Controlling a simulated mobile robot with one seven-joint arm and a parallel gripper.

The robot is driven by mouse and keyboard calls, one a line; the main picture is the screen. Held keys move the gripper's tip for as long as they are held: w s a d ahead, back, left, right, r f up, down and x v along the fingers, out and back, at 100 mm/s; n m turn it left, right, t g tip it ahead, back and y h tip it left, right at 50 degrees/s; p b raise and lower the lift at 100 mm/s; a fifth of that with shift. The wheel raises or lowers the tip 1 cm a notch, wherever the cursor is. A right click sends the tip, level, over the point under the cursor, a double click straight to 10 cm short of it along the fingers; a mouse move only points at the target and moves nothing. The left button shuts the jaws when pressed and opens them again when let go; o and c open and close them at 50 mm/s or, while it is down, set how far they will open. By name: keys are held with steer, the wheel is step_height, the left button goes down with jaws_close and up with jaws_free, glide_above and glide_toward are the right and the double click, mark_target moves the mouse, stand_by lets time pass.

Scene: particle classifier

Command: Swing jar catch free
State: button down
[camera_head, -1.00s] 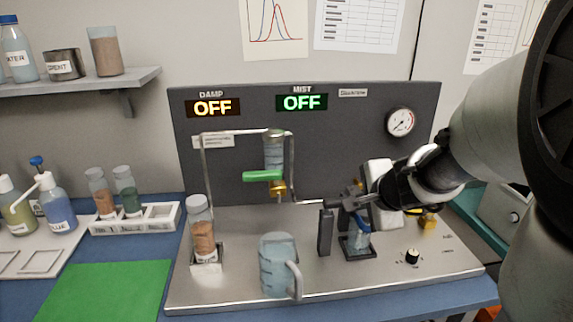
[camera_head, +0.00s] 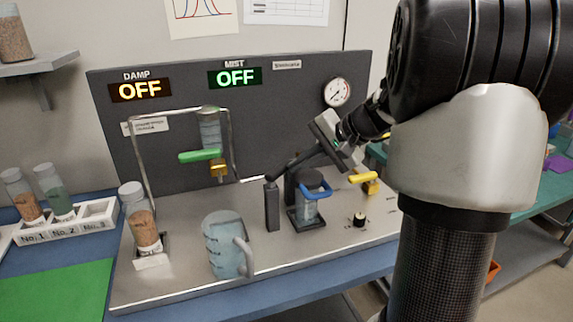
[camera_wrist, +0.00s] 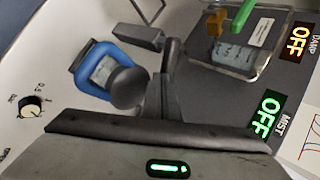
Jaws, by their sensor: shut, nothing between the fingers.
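A small clear jar (camera_head: 307,212) stands in a dark square holder on the metal deck. A blue loop, seemingly the catch (camera_head: 316,191), lies across its top, next to a dark rounded part (camera_wrist: 128,88). The blue catch also shows in the wrist view (camera_wrist: 84,72), around the jar (camera_wrist: 104,70). My gripper (camera_head: 271,179) is shut and empty. Its fingers slant down and left from the palm, above and behind the jar. The fingertips are close to the top of a dark upright post (camera_head: 272,208); contact cannot be told. They look apart from the catch.
A blue jug (camera_head: 224,245) stands at the deck's front. A brown-filled vial (camera_head: 143,225) stands left. A green lever (camera_head: 200,156) sits under the glass column. A yellow handle (camera_head: 362,178) and a black knob (camera_head: 359,220) lie right of the jar. The panel (camera_head: 270,120) rises behind.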

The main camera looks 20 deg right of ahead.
mark_target(284, 160)
steer(key=w+n+g+p, duration=0.1)
steer(key=w+n+y, duration=0.1)
steer(key=n, duration=0.1)
steer(key=shift+r+g+y+p, duration=0.15)
steer(key=shift+g+y+p, duration=0.15)
steer(key=shift+g+p, duration=0.1)
steer(key=n+g+p, duration=0.1)
steer(key=w+n+g+y+p, duration=0.1)
steer(key=shift+w+a+r+n+p, duration=0.1)
steer(key=shift+w+a+n+p, duration=0.1)
steer(key=shift+a+n+p, duration=0.15)
steer(key=w+n+g+p, duration=0.1)
steer(key=a+n+g+p, duration=0.1)
steer(key=n+p, duration=0.1)
steer(key=shift+w+a+n+g+y+p, duration=0.15)
steer(key=shift+w+n+g+y+p, duration=0.15)
steer(key=shift+w+g+y, duration=0.1)
steer(key=shift+w+a+p, duration=0.2)
steer(key=shift+a+p, duration=0.05)
steer(key=shift+p, duration=0.15)
steer(key=shift+w+a+f, duration=0.1)
steer(key=shift+f, duration=0.1)
